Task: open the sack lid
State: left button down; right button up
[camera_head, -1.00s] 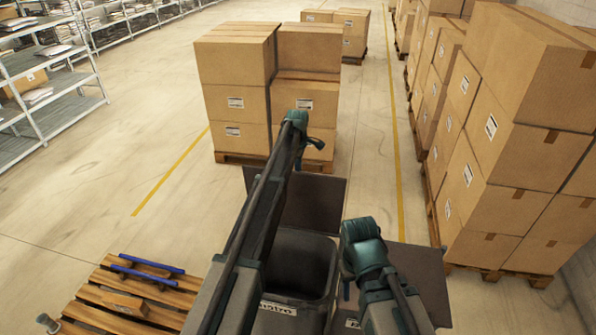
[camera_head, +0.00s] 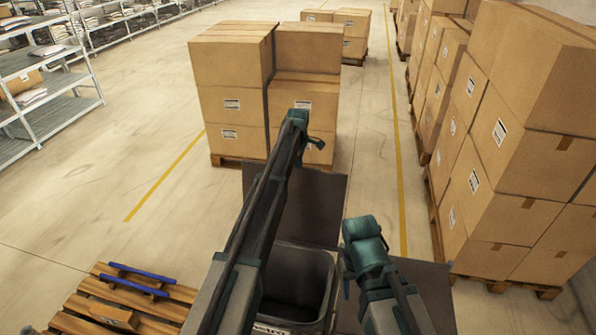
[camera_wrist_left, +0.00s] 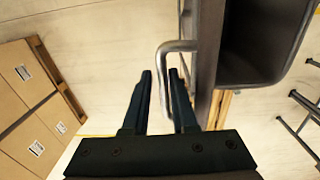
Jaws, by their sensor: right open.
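A dark grey bin (camera_head: 322,270) stands at the lower middle of the head view, its mouth open. Its dark flat lid (camera_head: 318,205) stands up behind it, partly hidden by my left arm. A second dark lid panel (camera_head: 428,285) lies to the right, partly behind my right arm. My left gripper (camera_head: 316,143) is above the upright lid. In the left wrist view its fingers (camera_wrist_left: 160,82) are apart, with a bent metal handle (camera_wrist_left: 163,85) between them. The handle joins a dark panel. My right gripper (camera_head: 347,285) is open and empty beside the bin's right rim.
Stacked cartons (camera_head: 232,95) on a pallet stand behind the lid. A tall carton stack (camera_head: 500,150) lines the right side. A wooden pallet (camera_head: 125,300) with blue bars lies at lower left, and a shelf (camera_head: 45,95) at far left. The floor between them is clear.

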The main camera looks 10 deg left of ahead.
pick_arm(q)
jog(key=shift+w, duration=0.9)
jog(key=c, duration=1)
grip_release()
jog(key=shift+o, duration=0.6)
jog(key=shift+w+d+f, duration=0.1)
jog(key=shift+w+f, duration=0.3)
jog(key=shift+w, duration=0.05)
jog(key=shift+s+r, duration=0.1)
jog(key=shift+s, duration=0.05)
pick_arm(e)
jog(key=shift+w+f, duration=0.15)
jog(key=shift+w, duration=0.25)
pick_arm(q)
notch_tip(320, 180, up, 8)
jog(key=p, duration=0.7)
jog(key=shift+s+f+p, duration=0.25)
jog(key=shift+s+p, duration=0.1)
jog(key=shift+s, duration=0.1)
pick_arm(e)
notch_tip(320, 180, up, 8)
jog(key=shift+f, duration=0.25)
pick_arm(q)
jog(key=shift+f, duration=0.1)
